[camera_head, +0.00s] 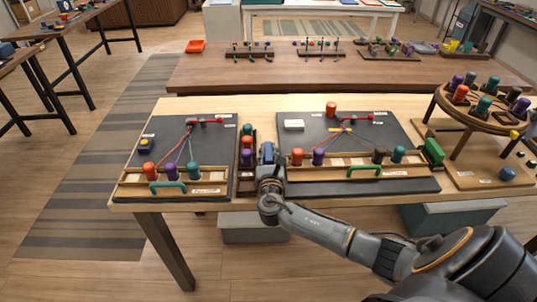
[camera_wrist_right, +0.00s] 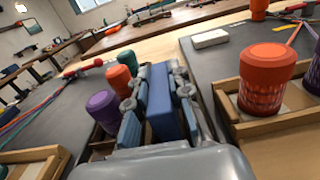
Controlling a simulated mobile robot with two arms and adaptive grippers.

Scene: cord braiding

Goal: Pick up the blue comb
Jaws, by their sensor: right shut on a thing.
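My right gripper (camera_head: 267,167) is between the two dark braiding boards, its fingers pointing away from me. In the right wrist view my right gripper (camera_wrist_right: 158,95) is shut on a blue block-shaped thing, the blue comb (camera_wrist_right: 160,108), gripped between its two fingers. In the head view the blue comb (camera_head: 267,150) shows only in part above the fingers. I cannot tell whether its lower edge touches the surface below, because the gripper hides it. My left gripper is not in view.
A narrow tray of bobbins (camera_head: 246,160) stands close left of my right gripper. The left board (camera_head: 150,140) and right board (camera_head: 400,135) carry bobbins and cords in wooden racks. A green block (camera_head: 432,151) is at the right board's edge. A round stand (camera_head: 487,115) is far right.

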